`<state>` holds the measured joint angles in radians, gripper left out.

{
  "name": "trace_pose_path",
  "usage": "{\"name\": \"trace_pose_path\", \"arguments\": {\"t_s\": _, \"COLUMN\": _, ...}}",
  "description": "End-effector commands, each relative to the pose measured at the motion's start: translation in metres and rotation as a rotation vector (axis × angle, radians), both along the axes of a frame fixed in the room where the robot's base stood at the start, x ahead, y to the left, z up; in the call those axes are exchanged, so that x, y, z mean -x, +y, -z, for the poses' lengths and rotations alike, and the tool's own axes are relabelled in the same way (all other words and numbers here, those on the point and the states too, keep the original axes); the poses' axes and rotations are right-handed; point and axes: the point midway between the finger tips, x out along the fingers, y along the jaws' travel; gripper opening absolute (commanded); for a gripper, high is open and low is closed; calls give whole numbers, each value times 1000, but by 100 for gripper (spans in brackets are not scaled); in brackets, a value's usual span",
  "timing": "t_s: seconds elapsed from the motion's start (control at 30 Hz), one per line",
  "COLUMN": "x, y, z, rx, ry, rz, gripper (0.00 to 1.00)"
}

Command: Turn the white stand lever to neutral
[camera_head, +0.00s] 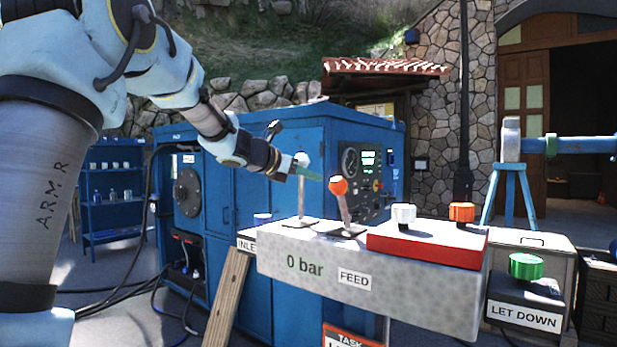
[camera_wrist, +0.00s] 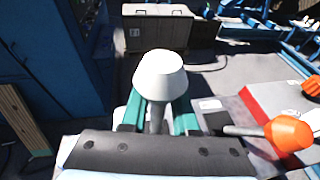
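The white stand lever stands near upright on the grey block labelled FEED, its white knob (camera_head: 301,159) on top of a thin stem. In the wrist view the white knob (camera_wrist: 160,76) is large and central. My gripper (camera_head: 308,174) has teal fingers and comes in from the left, just below the knob. In the wrist view my gripper (camera_wrist: 159,116) has one finger on each side of the stem, with narrow gaps showing beside it. The fingers look open around the stem. The knob hides part of the fingertips.
An orange-knobbed lever (camera_head: 339,186) stands close to the right on the same grey block (camera_head: 318,270). A red box (camera_head: 428,246) there bears white and orange knobs. A green knob (camera_head: 526,266) sits on the LET DOWN box. A blue cabinet (camera_head: 300,160) stands behind.

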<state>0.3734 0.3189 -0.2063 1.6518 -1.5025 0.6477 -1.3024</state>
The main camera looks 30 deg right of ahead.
Motion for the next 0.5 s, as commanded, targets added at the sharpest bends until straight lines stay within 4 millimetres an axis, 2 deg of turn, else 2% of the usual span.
{"name": "trace_pose_path", "arguments": {"t_s": 0.03, "x": 0, "y": 0, "z": -5, "rx": 5, "ry": -5, "rz": 0, "gripper": 37}}
{"name": "trace_pose_path", "arguments": {"t_s": 0.2, "x": 0, "y": 0, "z": -3, "rx": 2, "ry": -3, "rz": 0, "gripper": 54}}
{"name": "trace_pose_path", "arguments": {"t_s": 0.5, "x": 0, "y": 4, "z": -1, "rx": 0, "ry": -2, "rz": -2, "gripper": 54}}
